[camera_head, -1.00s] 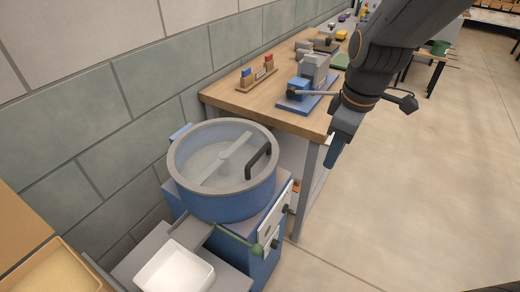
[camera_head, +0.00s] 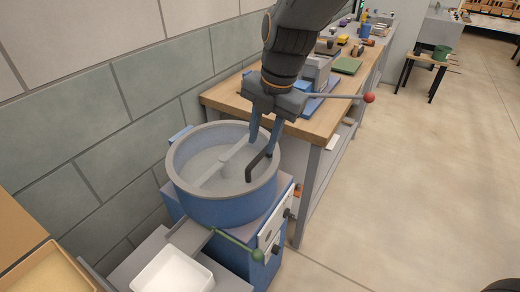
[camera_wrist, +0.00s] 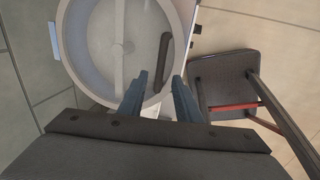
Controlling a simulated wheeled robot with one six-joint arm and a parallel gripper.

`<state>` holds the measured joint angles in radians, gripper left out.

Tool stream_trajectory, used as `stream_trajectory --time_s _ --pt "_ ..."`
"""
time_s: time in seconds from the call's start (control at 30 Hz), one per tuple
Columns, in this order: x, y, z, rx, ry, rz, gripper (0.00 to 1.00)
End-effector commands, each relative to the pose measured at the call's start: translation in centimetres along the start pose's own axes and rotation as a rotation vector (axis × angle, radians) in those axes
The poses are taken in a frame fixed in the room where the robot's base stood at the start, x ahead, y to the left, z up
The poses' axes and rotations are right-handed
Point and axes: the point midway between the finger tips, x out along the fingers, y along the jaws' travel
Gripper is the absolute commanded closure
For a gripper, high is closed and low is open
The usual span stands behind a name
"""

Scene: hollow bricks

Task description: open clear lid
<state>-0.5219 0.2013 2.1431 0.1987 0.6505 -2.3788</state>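The clear lid (camera_head: 213,160) lies flat on top of a round blue drum (camera_head: 228,208) and is closed. A black handle (camera_head: 258,164) stands on the lid's right side. The lid (camera_wrist: 104,40) and its handle (camera_wrist: 162,62) also show in the wrist view. My gripper (camera_head: 265,148) is open, its two blue fingers pointing down over the right part of the lid. In the wrist view my gripper (camera_wrist: 158,88) has the handle ahead, roughly in line with the gap between the fingers. I cannot tell whether a finger touches the handle.
A wooden workbench (camera_head: 228,97) stands right behind the drum. A grey block wall (camera_head: 80,115) is close on the left.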

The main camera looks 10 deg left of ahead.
Motion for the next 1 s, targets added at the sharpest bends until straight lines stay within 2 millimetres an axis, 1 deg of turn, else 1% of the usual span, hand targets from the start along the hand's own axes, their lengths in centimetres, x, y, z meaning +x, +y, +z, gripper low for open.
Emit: stream_trajectory --time_s 0.03,0.13,0.3,0.47,0.7,0.77,0.8,0.9,1.0 --pt "0.8 -0.1 -0.1 0.001 0.004 -0.004 0.69" --pt "2.3 -0.1 -0.1 0.001 0.002 -0.004 0.69" --pt "4.0 -0.1 -0.1 0.002 0.002 -0.002 0.69" --pt "4.7 -0.1 0.0 0.002 0.000 -0.001 0.69" --pt "4.8 0.0 0.0 0.002 0.000 0.000 0.69" --pt "4.7 0.0 0.0 0.002 0.000 0.000 0.78" --pt "4.7 0.0 0.0 0.002 -0.001 0.000 0.84" --pt "4.7 0.0 0.0 0.002 0.000 0.000 1.00" --pt "4.7 0.0 0.0 0.002 -0.001 0.000 1.00"
